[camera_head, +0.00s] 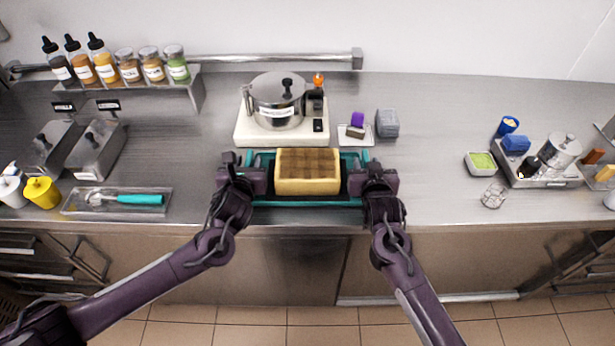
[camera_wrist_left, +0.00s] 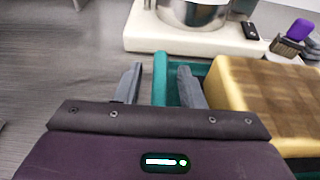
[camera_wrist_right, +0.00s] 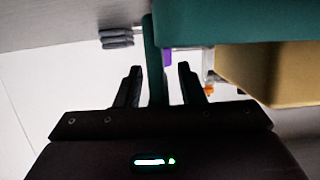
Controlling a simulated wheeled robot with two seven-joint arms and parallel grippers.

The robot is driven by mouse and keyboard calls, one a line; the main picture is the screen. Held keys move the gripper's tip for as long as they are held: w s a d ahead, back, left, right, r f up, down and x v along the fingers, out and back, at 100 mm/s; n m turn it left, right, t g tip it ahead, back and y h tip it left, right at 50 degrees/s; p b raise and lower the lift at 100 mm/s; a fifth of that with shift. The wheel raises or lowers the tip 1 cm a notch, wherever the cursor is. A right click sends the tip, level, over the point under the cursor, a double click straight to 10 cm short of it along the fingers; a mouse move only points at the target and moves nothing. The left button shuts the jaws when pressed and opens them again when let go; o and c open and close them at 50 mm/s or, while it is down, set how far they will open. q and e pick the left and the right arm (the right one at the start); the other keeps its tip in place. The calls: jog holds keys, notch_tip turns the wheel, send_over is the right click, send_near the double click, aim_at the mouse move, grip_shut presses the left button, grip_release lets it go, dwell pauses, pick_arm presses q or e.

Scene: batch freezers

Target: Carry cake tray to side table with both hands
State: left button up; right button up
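A teal cake tray (camera_head: 290,203) sits at the counter's front edge, holding a yellow block cake (camera_head: 308,187) with a brown top. My left gripper (camera_head: 241,160) is at the tray's left end. In the left wrist view, its fingers (camera_wrist_left: 160,78) stand either side of the teal wall (camera_wrist_left: 160,66), with a visible gap. My right gripper (camera_head: 374,163) is at the right end. In the right wrist view, its fingers (camera_wrist_right: 158,72) straddle the thin teal wall (camera_wrist_right: 152,50), apart from each other. The tray's underside is hidden, and no side table can be identified.
A scale with a steel pot (camera_head: 277,102) stands just behind the tray. A small purple-handled brush (camera_head: 357,120) and grey blocks (camera_head: 387,123) are behind right. A utensil tray (camera_head: 75,203) lies left. A green-filled bowl (camera_head: 481,163) and glass (camera_head: 494,195) stand right. Counter between is clear.

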pick_arm(q)
grip_shut()
pick_arm(e)
grip_shut()
